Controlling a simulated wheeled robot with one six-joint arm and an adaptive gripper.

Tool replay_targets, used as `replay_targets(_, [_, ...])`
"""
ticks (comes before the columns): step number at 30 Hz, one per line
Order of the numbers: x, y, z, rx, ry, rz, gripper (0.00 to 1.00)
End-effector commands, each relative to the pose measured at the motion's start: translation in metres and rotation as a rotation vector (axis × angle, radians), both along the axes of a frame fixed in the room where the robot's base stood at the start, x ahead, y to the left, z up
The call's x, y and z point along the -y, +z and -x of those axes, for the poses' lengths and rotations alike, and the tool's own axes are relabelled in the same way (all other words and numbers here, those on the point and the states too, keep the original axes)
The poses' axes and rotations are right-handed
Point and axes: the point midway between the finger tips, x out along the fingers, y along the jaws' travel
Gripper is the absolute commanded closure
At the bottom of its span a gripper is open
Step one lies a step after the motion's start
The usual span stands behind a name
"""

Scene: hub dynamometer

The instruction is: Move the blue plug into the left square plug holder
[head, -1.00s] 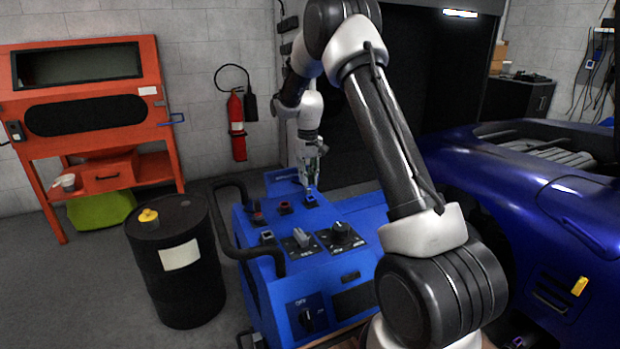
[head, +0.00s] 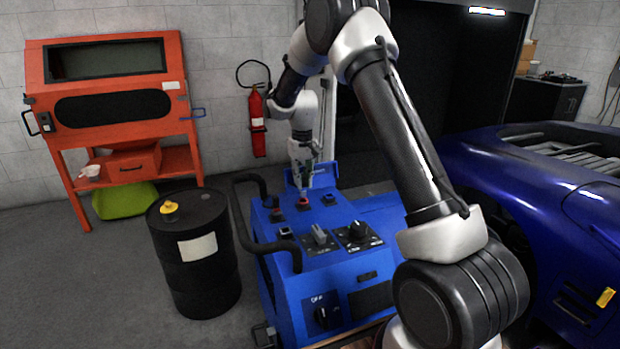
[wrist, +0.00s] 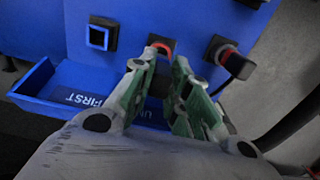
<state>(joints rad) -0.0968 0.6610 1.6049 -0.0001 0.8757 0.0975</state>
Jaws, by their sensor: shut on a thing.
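My gripper (head: 304,184) is above the blue machine's top, over the middle red socket (head: 303,201). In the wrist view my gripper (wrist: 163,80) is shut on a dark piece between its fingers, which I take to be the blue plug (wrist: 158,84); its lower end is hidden. One square holder (head: 328,198) with a blue rim looks empty; it also shows in the wrist view (wrist: 97,38). The left square holder (head: 286,232), with a pale rim, sits nearer the front left in the head view.
A second red plug (head: 277,215) stands left of the middle one; it sticks up in the wrist view (wrist: 231,60). A blue tray (wrist: 42,82) is at the machine's far side. A black handrail (head: 245,215) and several knobs (head: 357,232) border the panel.

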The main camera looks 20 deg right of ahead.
Motion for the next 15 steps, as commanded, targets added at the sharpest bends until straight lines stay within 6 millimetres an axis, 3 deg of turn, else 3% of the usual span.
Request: replay_targets(15, [-0.002,0.001,0.044,0.000,0.001,0.000,1.00])
